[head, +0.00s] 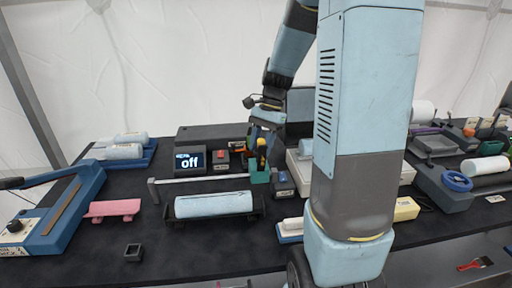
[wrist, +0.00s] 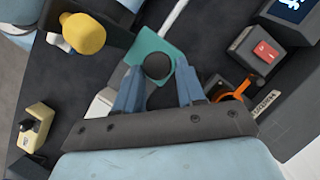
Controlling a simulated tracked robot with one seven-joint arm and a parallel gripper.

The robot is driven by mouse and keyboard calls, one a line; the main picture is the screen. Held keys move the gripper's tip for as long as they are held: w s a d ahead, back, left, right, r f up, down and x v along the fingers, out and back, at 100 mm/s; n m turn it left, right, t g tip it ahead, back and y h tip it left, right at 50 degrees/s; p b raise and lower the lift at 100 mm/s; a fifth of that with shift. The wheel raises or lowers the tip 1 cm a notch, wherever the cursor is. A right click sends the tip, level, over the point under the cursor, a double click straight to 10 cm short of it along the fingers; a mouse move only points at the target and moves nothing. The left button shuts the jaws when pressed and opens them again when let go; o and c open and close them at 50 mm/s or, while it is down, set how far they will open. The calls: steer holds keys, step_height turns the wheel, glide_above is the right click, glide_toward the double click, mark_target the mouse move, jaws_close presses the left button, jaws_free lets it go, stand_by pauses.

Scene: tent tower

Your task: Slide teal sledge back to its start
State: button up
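The teal sledge (head: 260,177) is at the right end of a pale straight rail (head: 205,179) in the head view. In the wrist view the teal sledge (wrist: 150,44) lies just beyond my fingertips, with a dark round knob (wrist: 157,66) on it. My gripper (wrist: 158,72) is open, with one blue finger on each side of the knob. Gaps show between the fingers and the knob, so it does not look gripped. In the head view my gripper (head: 265,147) is low over the sledge and partly hidden by my arm.
A display reading "off" (head: 190,161) and a red switch block (head: 222,158) stand behind the rail. A pale roll on a dark cradle (head: 213,205) lies in front of it. In the wrist view, an orange part (wrist: 236,90) is close to the right finger and a yellow knob (wrist: 83,33) is at upper left.

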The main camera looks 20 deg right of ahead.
steer(key=o, duration=0.3)
steer(key=shift+s+a+f, duration=0.1)
steer(key=v, duration=1.3)
steer(key=shift+r, duration=0.3)
